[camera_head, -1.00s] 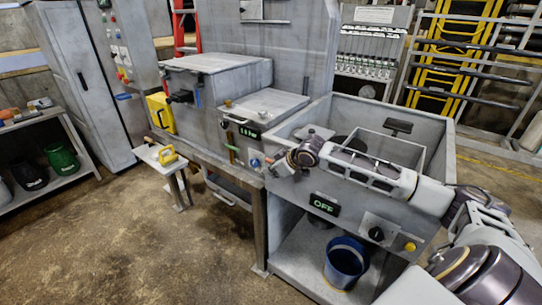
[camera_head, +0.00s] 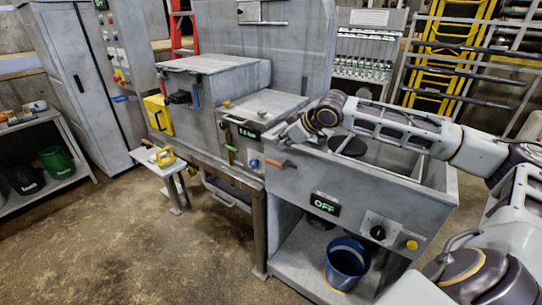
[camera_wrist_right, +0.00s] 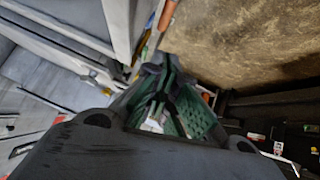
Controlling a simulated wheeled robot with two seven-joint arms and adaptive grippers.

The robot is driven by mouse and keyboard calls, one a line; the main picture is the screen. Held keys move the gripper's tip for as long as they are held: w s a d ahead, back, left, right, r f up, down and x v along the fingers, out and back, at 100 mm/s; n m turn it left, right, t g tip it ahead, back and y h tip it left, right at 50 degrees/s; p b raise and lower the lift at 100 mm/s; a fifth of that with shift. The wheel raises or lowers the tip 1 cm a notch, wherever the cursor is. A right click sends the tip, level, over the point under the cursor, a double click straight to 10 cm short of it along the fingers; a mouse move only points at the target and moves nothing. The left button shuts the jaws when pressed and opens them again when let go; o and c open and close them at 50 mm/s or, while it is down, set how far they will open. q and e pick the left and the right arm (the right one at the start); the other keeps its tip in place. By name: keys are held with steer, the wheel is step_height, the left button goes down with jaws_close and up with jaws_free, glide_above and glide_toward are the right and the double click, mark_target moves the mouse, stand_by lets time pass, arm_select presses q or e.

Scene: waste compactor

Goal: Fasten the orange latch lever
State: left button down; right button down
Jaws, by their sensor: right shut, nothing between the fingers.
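An orange lever (camera_head: 281,164) lies nearly level across the upper front of the grey open-topped bin (camera_head: 350,190). A second orange-brown handle (camera_head: 228,136) stands upright on the front of the unit to its left. My right gripper (camera_head: 285,133) is above the level orange lever, apart from it, at the bin's left rim. In the right wrist view its green-padded fingers (camera_wrist_right: 163,106) are shut and empty. An orange bar (camera_wrist_right: 168,15) shows past the fingers there; I cannot tell which handle it is. My left gripper is not in view.
My right arm crosses above the bin. The bin front carries an OFF display (camera_head: 325,204), a black knob (camera_head: 377,233) and a yellow button (camera_head: 411,244). A blue bucket (camera_head: 346,262) stands below. A small bench (camera_head: 160,160) and clear floor are to the left.

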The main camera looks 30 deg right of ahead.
mark_target(272, 163)
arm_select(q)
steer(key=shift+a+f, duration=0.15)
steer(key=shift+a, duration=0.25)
arm_select(e)
steer(key=shift+s+d+r, duration=0.1)
steer(key=shift+s+r, duration=0.25)
steer(key=shift+r, duration=0.3)
steer(key=shift+s+d+r, duration=0.1)
steer(key=shift+s+r, duration=0.2)
steer(key=shift+r, duration=0.35)
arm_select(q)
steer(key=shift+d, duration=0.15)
